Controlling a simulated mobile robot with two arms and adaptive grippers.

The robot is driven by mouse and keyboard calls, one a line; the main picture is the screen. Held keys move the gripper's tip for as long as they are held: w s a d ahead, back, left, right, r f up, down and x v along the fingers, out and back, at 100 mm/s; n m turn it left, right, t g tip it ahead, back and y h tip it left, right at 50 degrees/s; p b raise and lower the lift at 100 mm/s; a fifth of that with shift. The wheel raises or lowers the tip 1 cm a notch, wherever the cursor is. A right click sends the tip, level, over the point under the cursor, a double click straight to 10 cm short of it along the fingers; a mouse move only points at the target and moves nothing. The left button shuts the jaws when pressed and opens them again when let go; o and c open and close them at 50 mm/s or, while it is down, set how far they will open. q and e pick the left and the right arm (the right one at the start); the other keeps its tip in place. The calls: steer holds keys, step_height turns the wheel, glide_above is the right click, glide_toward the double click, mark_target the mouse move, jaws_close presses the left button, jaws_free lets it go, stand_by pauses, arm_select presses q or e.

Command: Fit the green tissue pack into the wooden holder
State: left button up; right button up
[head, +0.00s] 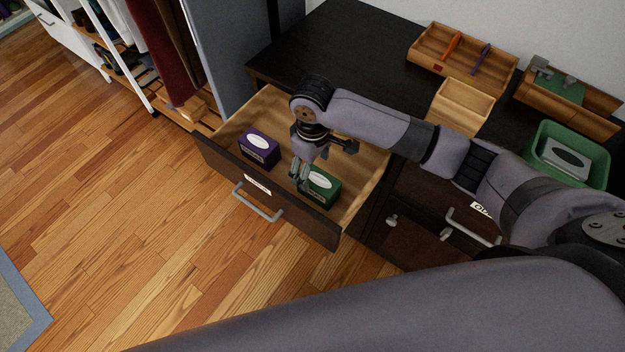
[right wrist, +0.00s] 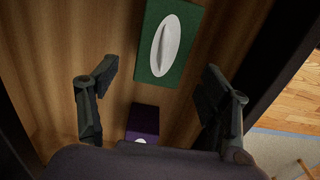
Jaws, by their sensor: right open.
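The green tissue pack (head: 322,190), a green box with a white oval top, lies in the open drawer near its front right corner. It also shows in the right wrist view (right wrist: 174,67). My right gripper (head: 323,165) is open and empty over the drawer, just above and beside the green pack. In the right wrist view the open fingers (right wrist: 160,80) stand apart, with the pack beyond and between them, not held. A small open wooden box (head: 463,98), which looks like the wooden holder, stands on the dark desk and appears empty. My left gripper is out of view.
A purple tissue pack (head: 260,147) lies at the drawer's left. Drawer walls (head: 365,196) surround both packs. On the desk are a divided wooden tray (head: 420,52), another wooden tray (head: 597,122) with a green piece, and a green bin (head: 541,171) holding a grey pack.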

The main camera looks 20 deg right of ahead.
mark_target(313, 176)
step_height(313, 176, down, 4)
steer(key=shift+s+r, duration=0.1)
steer(key=shift+r, duration=0.1)
step_height(313, 176, down, 3)
steer(key=shift+f, duration=0.2)
steer(key=shift+f+b, duration=0.3)
steer(key=shift+f, duration=0.15)
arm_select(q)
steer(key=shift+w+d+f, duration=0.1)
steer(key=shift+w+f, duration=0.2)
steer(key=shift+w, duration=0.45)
arm_select(e)
steer(key=shift+c, duration=0.4)
